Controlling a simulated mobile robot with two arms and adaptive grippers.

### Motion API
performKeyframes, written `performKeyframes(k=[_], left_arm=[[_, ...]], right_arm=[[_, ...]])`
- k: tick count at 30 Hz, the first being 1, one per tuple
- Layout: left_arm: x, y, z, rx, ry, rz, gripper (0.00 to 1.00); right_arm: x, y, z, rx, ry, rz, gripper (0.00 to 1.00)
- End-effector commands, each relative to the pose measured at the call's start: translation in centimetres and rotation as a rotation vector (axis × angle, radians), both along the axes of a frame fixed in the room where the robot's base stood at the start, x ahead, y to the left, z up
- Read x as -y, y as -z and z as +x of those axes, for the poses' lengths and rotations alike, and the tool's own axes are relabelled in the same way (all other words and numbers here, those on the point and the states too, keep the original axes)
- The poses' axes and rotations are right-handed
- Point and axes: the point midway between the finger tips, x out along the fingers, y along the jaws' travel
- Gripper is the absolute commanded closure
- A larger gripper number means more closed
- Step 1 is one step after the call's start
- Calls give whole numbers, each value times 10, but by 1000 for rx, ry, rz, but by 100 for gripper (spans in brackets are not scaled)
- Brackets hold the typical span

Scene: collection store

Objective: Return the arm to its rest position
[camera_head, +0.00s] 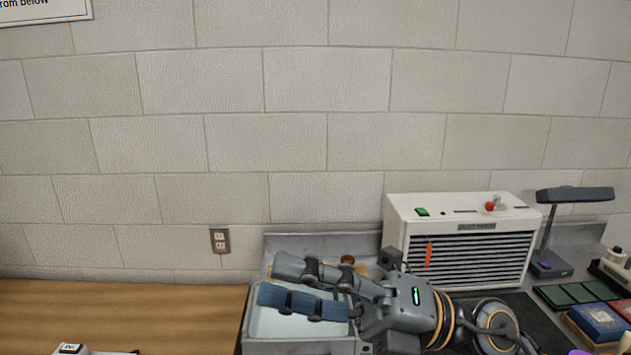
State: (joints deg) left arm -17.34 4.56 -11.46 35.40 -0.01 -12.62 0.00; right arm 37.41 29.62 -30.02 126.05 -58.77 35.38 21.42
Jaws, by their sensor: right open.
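My right gripper (272,280) reaches in from the lower right, with its fingers pointing left. Its two fingers, one grey and one with a blue pad, are spread apart, and nothing shows between them. It is over a pale grey tray (268,325) on the counter and hides part of it. I cannot tell whether the fingers touch the tray. My right wrist lies in front of the white machine's lower left. My left gripper is not in view.
A white machine (462,212) with a dark grille stands behind my right arm. A dark desk lamp (548,225), green pads (570,294) and a blue box (598,322) are at the right. Small brown items (347,259) sit behind the gripper. The wooden tabletop (120,310) at left is mostly clear.

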Motion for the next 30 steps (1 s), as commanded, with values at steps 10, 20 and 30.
performKeyframes(k=[10,20,30], left_arm=[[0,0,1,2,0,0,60],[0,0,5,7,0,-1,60],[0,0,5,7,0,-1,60]], right_arm=[[117,34,110,-758,445,711,50],[214,258,113,-1569,1033,920,50],[232,424,-24,-2231,1486,739,50]])
